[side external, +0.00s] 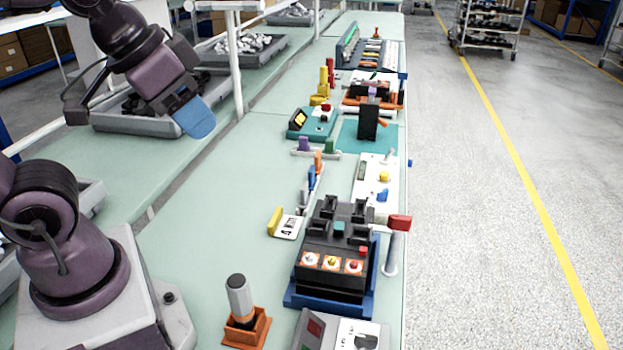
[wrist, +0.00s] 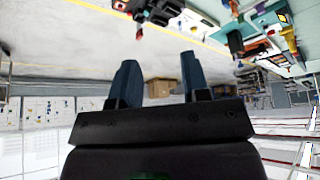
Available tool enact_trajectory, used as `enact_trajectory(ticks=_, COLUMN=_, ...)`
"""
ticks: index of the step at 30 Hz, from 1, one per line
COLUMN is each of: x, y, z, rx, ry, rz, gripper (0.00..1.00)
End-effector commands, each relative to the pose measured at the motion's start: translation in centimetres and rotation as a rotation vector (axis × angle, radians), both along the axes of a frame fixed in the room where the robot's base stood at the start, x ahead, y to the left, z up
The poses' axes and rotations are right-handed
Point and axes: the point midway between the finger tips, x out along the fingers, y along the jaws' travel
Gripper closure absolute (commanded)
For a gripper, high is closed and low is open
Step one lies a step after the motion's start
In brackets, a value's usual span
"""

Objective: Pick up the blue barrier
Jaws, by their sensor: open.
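My gripper (side external: 198,120) is at the upper left in the side view, raised above the bench and well apart from the objects on it. In the wrist view its two dark blue fingers (wrist: 158,62) stand apart with nothing between them. A small upright blue piece (side external: 312,178) stands mid-bench, next to an orange piece (side external: 318,160); it looks like the blue barrier, but it is too small to be sure. Another small blue piece (side external: 382,195) sits on a pale panel to its right. I cannot pick out the blue barrier in the wrist view.
A black breaker unit (side external: 335,245) on a blue base stands at the front right, with a red-topped post (side external: 399,222) beside it. An orange holder (side external: 246,328) with a grey cylinder is at the front. Several devices line the back right. The bench's left-middle is clear.

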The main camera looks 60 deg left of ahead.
Motion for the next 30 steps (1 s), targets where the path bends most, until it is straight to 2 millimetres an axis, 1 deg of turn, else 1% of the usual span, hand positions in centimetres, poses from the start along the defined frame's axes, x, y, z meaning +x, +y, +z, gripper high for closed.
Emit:
enact_trajectory(ticks=2, x=0.1, y=0.1, z=-0.5, rx=0.000, ry=0.025, rz=0.004, gripper=0.57)
enact_trajectory(ticks=4, x=0.5, y=0.3, z=-1.5, rx=-0.004, ry=0.076, rz=0.014, gripper=0.57)
enact_trajectory(ticks=7, x=1.7, y=0.9, z=-2.8, rx=-0.015, ry=0.166, rz=0.038, gripper=0.57)
enact_trajectory(ticks=11, x=4.7, y=2.3, z=-4.7, rx=-0.035, ry=0.263, rz=0.098, gripper=0.57)
enact_trajectory(ticks=14, x=7.5, y=3.7, z=-6.4, rx=-0.046, ry=0.312, rz=0.165, gripper=0.57)
enact_trajectory(ticks=17, x=10.3, y=5.4, z=-8.5, rx=-0.054, ry=0.347, rz=0.244, gripper=0.57)
enact_trajectory(ticks=18, x=11.4, y=6.2, z=-9.5, rx=-0.054, ry=0.357, rz=0.278, gripper=0.57)
enact_trajectory(ticks=20, x=13.1, y=7.4, z=-11.1, rx=-0.051, ry=0.370, rz=0.331, gripper=0.57)
enact_trajectory(ticks=23, x=15.7, y=9.7, z=-14.1, rx=-0.042, ry=0.377, rz=0.423, gripper=0.57)
enact_trajectory(ticks=24, x=16.8, y=10.7, z=-15.4, rx=-0.036, ry=0.375, rz=0.461, gripper=0.57)
enact_trajectory(ticks=27, x=19.1, y=13.1, z=-18.6, rx=-0.017, ry=0.356, rz=0.550, gripper=0.57)
enact_trajectory(ticks=30, x=21.3, y=15.4, z=-21.1, rx=0.000, ry=0.313, rz=0.630, gripper=0.57)
